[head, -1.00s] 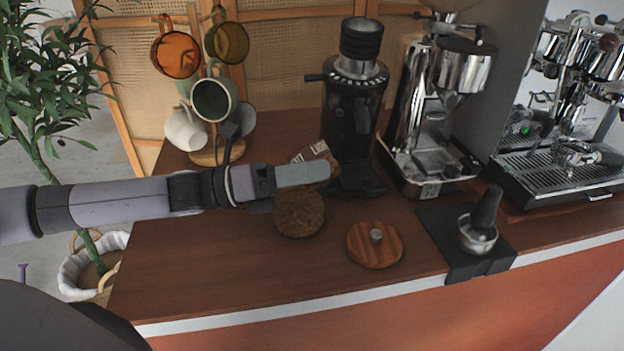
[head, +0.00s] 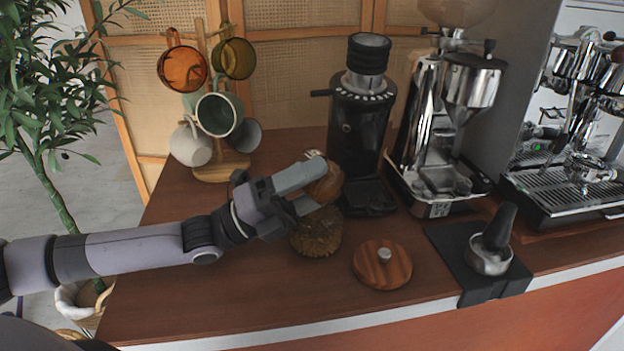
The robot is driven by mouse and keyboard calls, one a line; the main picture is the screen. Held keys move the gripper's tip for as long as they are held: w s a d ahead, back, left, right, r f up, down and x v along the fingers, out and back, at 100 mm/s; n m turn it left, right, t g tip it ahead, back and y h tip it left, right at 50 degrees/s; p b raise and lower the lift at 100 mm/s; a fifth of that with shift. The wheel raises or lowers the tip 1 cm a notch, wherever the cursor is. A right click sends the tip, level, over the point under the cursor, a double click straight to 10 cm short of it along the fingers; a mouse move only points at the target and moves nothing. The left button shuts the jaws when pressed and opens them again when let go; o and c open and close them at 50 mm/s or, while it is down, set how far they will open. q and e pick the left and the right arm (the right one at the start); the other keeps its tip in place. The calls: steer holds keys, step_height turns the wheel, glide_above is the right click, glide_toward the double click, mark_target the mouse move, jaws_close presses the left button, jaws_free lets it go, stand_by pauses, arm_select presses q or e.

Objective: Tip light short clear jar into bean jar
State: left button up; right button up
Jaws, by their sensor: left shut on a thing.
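My left gripper (head: 308,190) is shut on a small short clear jar (head: 325,185) with brown contents, held above the counter. The jar looks tilted; the gripper's fingers hide part of it. Below and just in front of it stands the bean jar (head: 316,236), round and filled with dark brown beans; its upper edge is partly covered by the gripper. I cannot tell whether the two jars touch or whether beans are falling. My right gripper is not in view.
A round wooden lid (head: 382,265) lies right of the bean jar. A black grinder (head: 360,130) stands behind, with a silver grinder (head: 445,130) beside it. A mug tree (head: 222,168) stands at back left. A tamper on a black mat (head: 470,262) is at right. The front-left counter is clear.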

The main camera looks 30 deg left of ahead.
arm_select(q)
steer(key=shift+f+n+t+y+p, duration=0.35)
steer(key=shift+f+n+t, duration=0.35)
steer(key=shift+n, duration=0.5)
steer(key=shift+w+a+r+n+t+y+p, duration=0.1)
steer(key=shift+n+t+y+p, duration=0.2)
steer(key=shift+n, duration=0.4)
steer(key=shift+w+a+r+n+t+y+p, duration=0.15)
steer(key=shift+n+t+p, duration=0.15)
steer(key=shift+n+t, duration=0.3)
steer(key=shift+a+r+n+t+y+p, duration=0.1)
steer(key=shift+n+t+p, duration=0.2)
steer(key=shift+n, duration=0.5)
steer(key=shift+a+n+t+y, duration=0.1)
steer(key=shift+n+t+y, duration=0.2)
steer(key=shift+n+t, duration=0.15)
steer(key=shift+r+p, duration=0.2)
steer(key=shift+p, duration=0.1)
